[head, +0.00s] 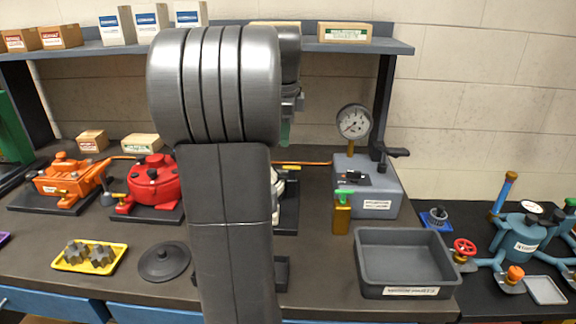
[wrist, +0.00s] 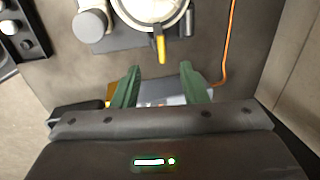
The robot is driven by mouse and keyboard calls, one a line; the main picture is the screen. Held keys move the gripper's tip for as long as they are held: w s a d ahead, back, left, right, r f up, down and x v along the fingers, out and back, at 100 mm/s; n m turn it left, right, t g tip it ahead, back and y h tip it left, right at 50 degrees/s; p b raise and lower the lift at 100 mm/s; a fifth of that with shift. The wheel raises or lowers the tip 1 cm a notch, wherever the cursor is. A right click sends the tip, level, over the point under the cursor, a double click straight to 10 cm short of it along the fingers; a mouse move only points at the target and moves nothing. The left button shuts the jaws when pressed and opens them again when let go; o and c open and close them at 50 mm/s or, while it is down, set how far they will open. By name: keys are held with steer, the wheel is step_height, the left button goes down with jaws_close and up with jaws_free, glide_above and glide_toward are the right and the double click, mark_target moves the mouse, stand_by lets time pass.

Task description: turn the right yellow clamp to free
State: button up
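In the wrist view a yellow clamp lever (wrist: 160,47) sticks out from the rim of a round white motor (wrist: 152,8), pointing toward my gripper. My gripper (wrist: 160,69) has two green fingers, spread apart, with nothing between the tips. The lever's end lies just ahead of the gap, roughly centred; I cannot tell how far below it is. In the head view my arm hides most of the white motor (head: 291,188) and this lever. A green fingertip of my gripper (head: 285,133) shows beside my arm, above the bench. Whether another yellow clamp sits on this motor is hidden.
A red motor (head: 152,182) and an orange motor (head: 70,180) stand on the left. A grey box (head: 372,203) with a gauge (head: 353,122), a yellow bottle-like object (head: 341,216) and an empty grey tray (head: 405,262) are on the right. An orange cable (wrist: 231,45) runs beside the white motor.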

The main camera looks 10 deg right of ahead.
mark_target(286, 167)
steer(key=f, duration=0.3)
steer(key=w+f, duration=0.1)
steer(key=f, duration=0.3)
steer(key=w+f+b, duration=0.1)
steer(key=f, duration=0.3)
steer(key=shift+d, duration=0.35)
jaws_close()
